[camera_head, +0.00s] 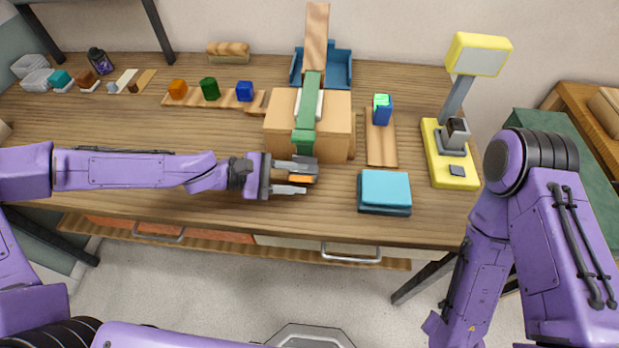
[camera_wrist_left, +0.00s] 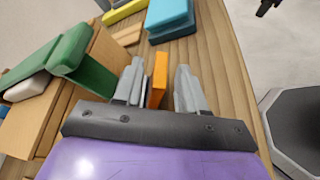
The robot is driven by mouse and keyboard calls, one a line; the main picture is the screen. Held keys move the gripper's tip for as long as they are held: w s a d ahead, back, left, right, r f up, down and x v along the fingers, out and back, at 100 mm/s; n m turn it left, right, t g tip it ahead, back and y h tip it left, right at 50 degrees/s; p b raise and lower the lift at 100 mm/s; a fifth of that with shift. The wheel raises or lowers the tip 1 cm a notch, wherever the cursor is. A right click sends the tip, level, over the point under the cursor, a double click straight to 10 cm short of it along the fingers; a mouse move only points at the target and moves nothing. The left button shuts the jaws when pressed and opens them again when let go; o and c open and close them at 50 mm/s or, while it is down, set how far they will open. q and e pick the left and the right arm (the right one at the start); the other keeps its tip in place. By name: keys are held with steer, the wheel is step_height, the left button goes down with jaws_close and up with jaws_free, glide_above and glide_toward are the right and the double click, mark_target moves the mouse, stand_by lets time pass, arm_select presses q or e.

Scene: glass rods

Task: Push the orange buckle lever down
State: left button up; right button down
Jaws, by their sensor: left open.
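The orange buckle lever (camera_head: 300,178) shows as a small orange strip at the front of the wooden block (camera_head: 340,128), partly hidden by my left gripper (camera_head: 308,178). In the left wrist view the orange lever (camera_wrist_left: 158,78) stands between the two grey fingers of my left gripper (camera_wrist_left: 160,66), closer to the left finger. A gap shows on its right side; whether it touches the left finger is unclear. My left gripper is open, low over the table. A green strap piece (camera_head: 309,100) lies over the block. My right gripper is out of view.
A teal block (camera_head: 385,187) sits to the right of the gripper. A yellow stand (camera_head: 455,170) with a grey button and lamp is farther right. A wooden strip (camera_head: 380,145) holds a blue-green block. Colored blocks stand at back left. The table's front edge is close.

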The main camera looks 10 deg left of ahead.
mark_target(308, 179)
arm_select(q)
steer(key=x, duration=0.3)
steer(key=shift+w+a+f, duration=0.1)
steer(key=shift+a, duration=0.05)
steer(key=shift+d, duration=0.4)
jaws_close()
steer(key=f+m+b, duration=0.1)
steer(key=b, duration=0.4)
steer(key=s+f+m+t+b, duration=0.1)
steer(key=b, duration=0.5)
steer(key=shift+m+t+h, duration=0.3)
steer(key=shift+m, duration=0.1)
steer(key=shift+s+r+b, duration=0.15)
steer(key=shift+r+b, duration=0.05)
steer(key=shift+b, duration=0.25)
steer(key=shift+r, duration=0.1)
